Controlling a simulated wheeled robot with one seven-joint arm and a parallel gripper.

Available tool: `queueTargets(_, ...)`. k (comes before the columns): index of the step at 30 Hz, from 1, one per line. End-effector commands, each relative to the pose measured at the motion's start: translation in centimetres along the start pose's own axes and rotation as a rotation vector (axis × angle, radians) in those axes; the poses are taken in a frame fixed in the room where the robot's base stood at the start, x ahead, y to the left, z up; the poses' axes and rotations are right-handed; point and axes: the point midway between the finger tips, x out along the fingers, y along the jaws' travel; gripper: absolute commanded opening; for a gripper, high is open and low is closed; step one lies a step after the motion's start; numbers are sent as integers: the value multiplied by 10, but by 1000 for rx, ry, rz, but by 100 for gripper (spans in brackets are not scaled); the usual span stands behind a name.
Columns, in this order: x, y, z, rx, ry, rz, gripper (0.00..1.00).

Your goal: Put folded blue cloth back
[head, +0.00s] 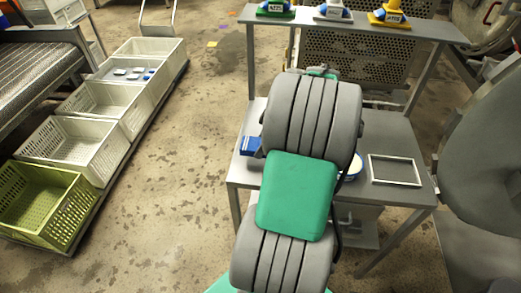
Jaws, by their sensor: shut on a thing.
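My arm crosses the middle of the view and hides my gripper and whatever is at its end. A small blue thing (246,146) shows at the left of the grey table (400,133), partly covered by my arm; I cannot tell whether it is the folded blue cloth. A blue and white round-edged thing (355,168) peeks out at the right of my arm, mostly hidden. A thin empty rectangular metal frame (395,170) lies on the right part of the table.
A shelf (350,20) above the table's back bears green, white and yellow stands with blue parts. Several crates (75,150) stand in a row on the left, the nearest one green (45,205). A large round grey door (490,150) is at the right. The floor between crates and table is clear.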

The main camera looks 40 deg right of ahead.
Motion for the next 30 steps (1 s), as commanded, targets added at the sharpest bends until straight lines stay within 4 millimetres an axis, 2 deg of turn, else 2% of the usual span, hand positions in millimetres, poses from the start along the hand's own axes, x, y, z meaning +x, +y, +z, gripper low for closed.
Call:
queueTargets(2,10,2,-4,-2,1,-2,26)
queueTargets(7,36,2,8,1,0,-1,26)
queueTargets(17,42,2,11,0,-1,0,26)
queueTargets(18,41,2,10,0,-1,0,61)
queueTargets(25,40,2,10,0,0,0,80)
queueTargets(30,40,2,10,0,0,0,80)
